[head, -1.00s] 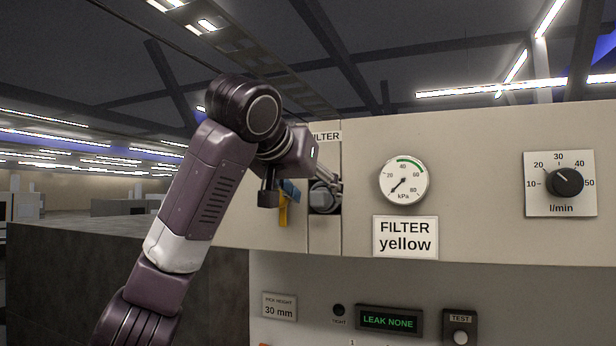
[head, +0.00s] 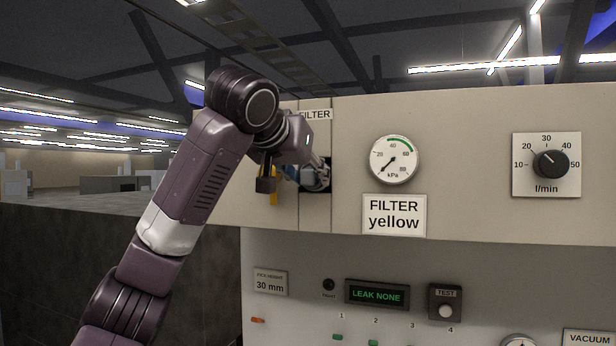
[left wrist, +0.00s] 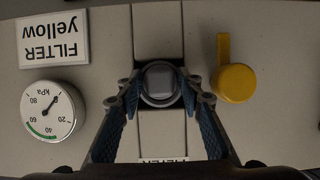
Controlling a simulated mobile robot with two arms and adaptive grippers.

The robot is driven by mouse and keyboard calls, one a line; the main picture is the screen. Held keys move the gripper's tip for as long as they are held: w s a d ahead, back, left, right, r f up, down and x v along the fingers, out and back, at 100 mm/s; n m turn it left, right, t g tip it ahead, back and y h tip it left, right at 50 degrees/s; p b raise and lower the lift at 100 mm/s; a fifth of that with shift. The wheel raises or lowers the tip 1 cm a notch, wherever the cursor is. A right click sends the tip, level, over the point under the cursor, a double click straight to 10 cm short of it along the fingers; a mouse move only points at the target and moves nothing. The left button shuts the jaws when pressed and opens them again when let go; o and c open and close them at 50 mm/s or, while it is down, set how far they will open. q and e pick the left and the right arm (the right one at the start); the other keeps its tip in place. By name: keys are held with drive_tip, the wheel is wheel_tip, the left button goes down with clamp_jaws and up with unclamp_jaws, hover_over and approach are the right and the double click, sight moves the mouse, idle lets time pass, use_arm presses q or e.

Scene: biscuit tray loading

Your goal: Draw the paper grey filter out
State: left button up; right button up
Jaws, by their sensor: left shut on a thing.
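How deep the filter sits is hard to tell. A yellow round piece with a tab (left wrist: 235,82) is beside the gripper in the left wrist view. My right gripper is not in view.
A kPa gauge (head: 394,160), a "FILTER yellow" sign (head: 394,215) and a l/min dial (head: 550,164) are on the panel right of the opening. Below are a "LEAK NONE" display (head: 377,295) and a TEST button (head: 445,311).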

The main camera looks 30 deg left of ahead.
use_arm(q)
drive_tip(key=s+d+b, duration=0.2)
drive_tip(key=s+b, duration=0.2)
drive_tip(key=s, duration=0.5)
drive_tip(key=shift+s+d, duration=0.15)
drive_tip(key=shift+s, duration=0.2)
idle(1.4)
idle(0.5)
